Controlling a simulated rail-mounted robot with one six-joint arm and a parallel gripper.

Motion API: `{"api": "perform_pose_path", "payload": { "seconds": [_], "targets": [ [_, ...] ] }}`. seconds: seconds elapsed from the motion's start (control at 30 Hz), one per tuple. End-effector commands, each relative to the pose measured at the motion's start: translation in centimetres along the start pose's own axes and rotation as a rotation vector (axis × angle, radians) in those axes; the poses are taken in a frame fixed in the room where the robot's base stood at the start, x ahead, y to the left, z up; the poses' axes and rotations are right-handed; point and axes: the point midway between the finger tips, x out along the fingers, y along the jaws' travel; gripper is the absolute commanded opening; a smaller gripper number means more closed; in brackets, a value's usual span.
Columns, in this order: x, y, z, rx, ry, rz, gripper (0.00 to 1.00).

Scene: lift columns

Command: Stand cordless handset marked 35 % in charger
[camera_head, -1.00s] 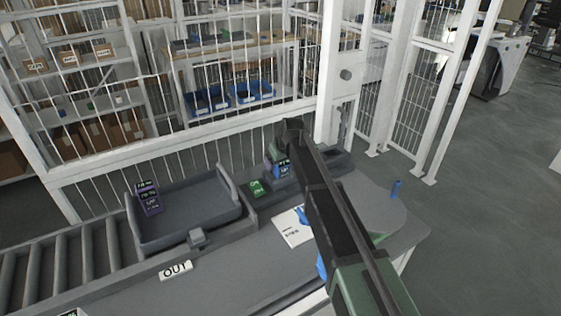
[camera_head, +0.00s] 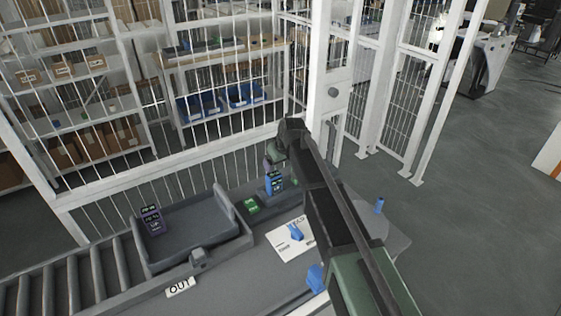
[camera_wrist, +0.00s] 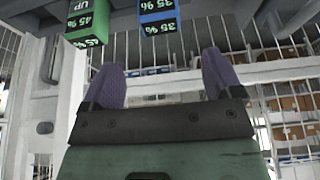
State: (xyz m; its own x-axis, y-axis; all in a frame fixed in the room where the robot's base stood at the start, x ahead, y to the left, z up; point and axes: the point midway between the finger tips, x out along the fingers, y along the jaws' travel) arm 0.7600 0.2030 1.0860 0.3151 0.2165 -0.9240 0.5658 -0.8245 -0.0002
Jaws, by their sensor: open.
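The blue handset marked 35 % (camera_head: 275,183) stands upright at the back of the counter, in or against a dark base; how deep it sits is hidden. Its top and 35 % label also show in the wrist view (camera_wrist: 160,14). My gripper (camera_head: 275,160) is above it, largely hidden by my arm. In the wrist view my gripper (camera_wrist: 163,72) is open, with two purple pads apart and nothing between them. A green handset marked 45 % (camera_head: 250,204) is left of the blue one, also seen in the wrist view (camera_wrist: 90,20).
A purple handset (camera_head: 151,220) leans in a grey tray (camera_head: 205,252) at left, beside rollers. A white sheet (camera_head: 285,243) with a blue object (camera_head: 296,231) lies on the counter. Other blue objects stand near my arm (camera_head: 314,277) and at right (camera_head: 378,205). A mesh fence runs behind.

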Motion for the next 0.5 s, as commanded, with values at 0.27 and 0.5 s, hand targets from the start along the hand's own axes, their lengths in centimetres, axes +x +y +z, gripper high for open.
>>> {"api": "perform_pose_path", "payload": {
  "seconds": [0.27, 0.5],
  "targets": [
    [-2.1, 0.9, 6.6, 0.09, -0.06, 0.016, 0.85],
    [-10.3, 0.5, 28.8, 0.466, -0.301, 0.09, 0.85]
  ]
}}
